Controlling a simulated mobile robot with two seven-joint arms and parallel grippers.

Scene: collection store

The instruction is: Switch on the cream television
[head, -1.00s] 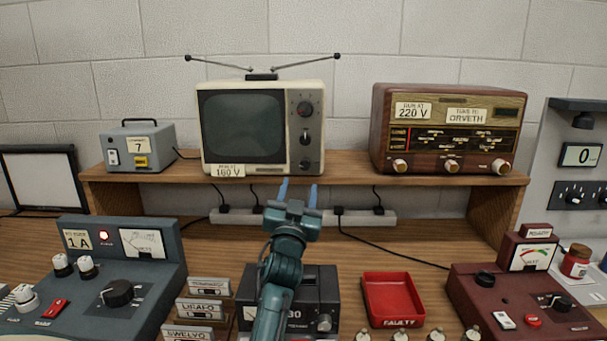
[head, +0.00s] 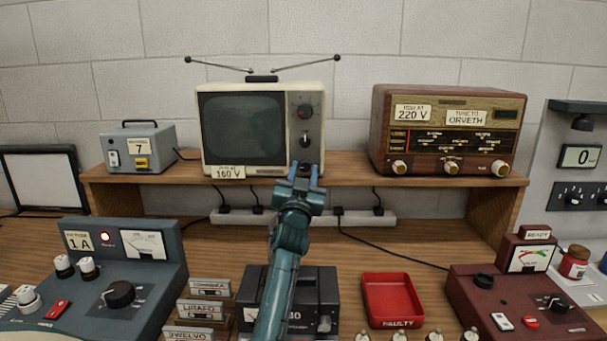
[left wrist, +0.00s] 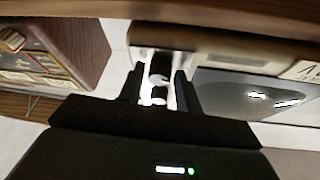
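The cream television (head: 262,87) stands on the wooden shelf with a dark, unlit screen (head: 242,128) and a label reading 160 V. Its right-hand control panel carries an upper dial (head: 305,111) and a lower knob (head: 305,139). My left gripper (head: 304,171) is at the panel's lower end, its fingers apart, and hides the panel's bottom part. In the left wrist view the television (left wrist: 215,45) appears upside down. The open left gripper (left wrist: 160,88) has the panel's controls between its fingers in the picture; I cannot tell if it touches them. My right gripper is not in view.
A brown radio (head: 448,100) stands right of the television and a grey box (head: 137,160) left of it. The shelf's front edge (head: 420,182) lies just below the gripper. A power strip (head: 290,216), instrument consoles and a red tray (head: 393,325) are on the bench below.

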